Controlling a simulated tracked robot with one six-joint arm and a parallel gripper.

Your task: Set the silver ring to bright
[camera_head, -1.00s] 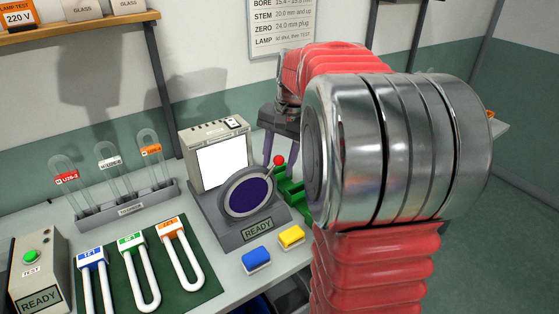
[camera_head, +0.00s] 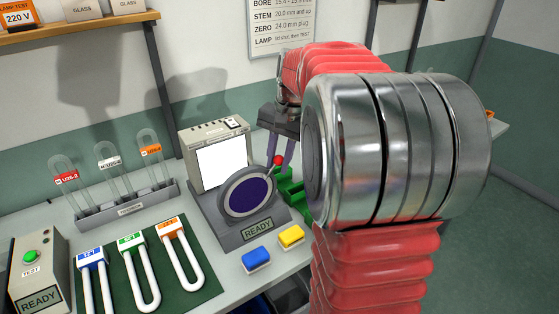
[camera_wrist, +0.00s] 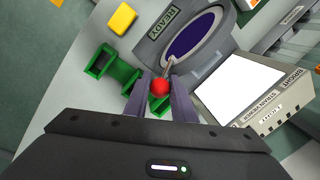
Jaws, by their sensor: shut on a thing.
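The silver ring (camera_head: 226,201) surrounds a dark purple disc on a tilted grey stand marked READY. It also shows in the wrist view (camera_wrist: 167,62). A thin lever with a red knob (camera_head: 278,160) sticks out from the ring's upper right in the head view. My gripper (camera_head: 281,158) reaches down to the knob from behind. In the wrist view the red knob (camera_wrist: 160,87) sits between the two fingers of my gripper (camera_wrist: 160,95), which is shut on it. The disc looks evenly dark purple.
A box with a lit white screen (camera_head: 220,164) stands behind the ring. Green blocks (camera_head: 291,187) lie right beside the stand. Yellow (camera_head: 291,236) and blue (camera_head: 256,258) blocks lie in front. U-shaped tubes rest on a green mat (camera_head: 163,290) and in a rack (camera_head: 126,209).

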